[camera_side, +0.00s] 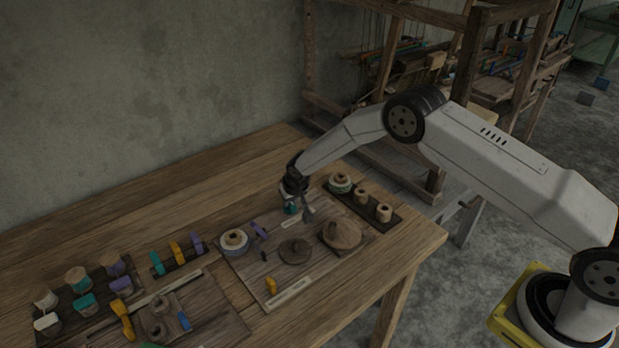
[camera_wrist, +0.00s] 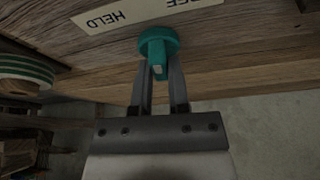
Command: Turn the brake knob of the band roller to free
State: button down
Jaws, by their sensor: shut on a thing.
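The teal brake knob (camera_wrist: 157,42) is a round disc with a raised grip bar, at the board's edge in the wrist view. A small pale mark shows on the bar's near end. In the side view the knob (camera_side: 291,209) is partly hidden under my gripper (camera_side: 297,203). My gripper (camera_wrist: 160,76) is shut on the knob's bar, one finger on each side. A pale label (camera_wrist: 135,14) beside the knob reads HELD and FREE upside down, with FREE partly cut off. I cannot tell which word the knob is set to.
A round brown lump (camera_side: 341,234) and a dark disc (camera_side: 295,251) sit on the same board as the knob.

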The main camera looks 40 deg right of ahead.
jog(key=shift+a+m+g+h, duration=0.1)
jog(key=shift+m+g+h, duration=0.35)
jog(key=shift+m, duration=1.1)
jog(key=shift+m+g+h, duration=0.15)
jog(key=shift+m+h, duration=0.5)
jog(key=shift+m, duration=0.9)
jog(key=c, duration=0.6)
grip_release()
jog(key=shift+r, duration=0.1)
jog(key=v, duration=0.7)
jog(key=shift+a+r, duration=0.15)
jog(key=shift+r, duration=0.1)
jog(key=shift+s+r, duration=0.1)
jog(key=shift+s, duration=0.05)
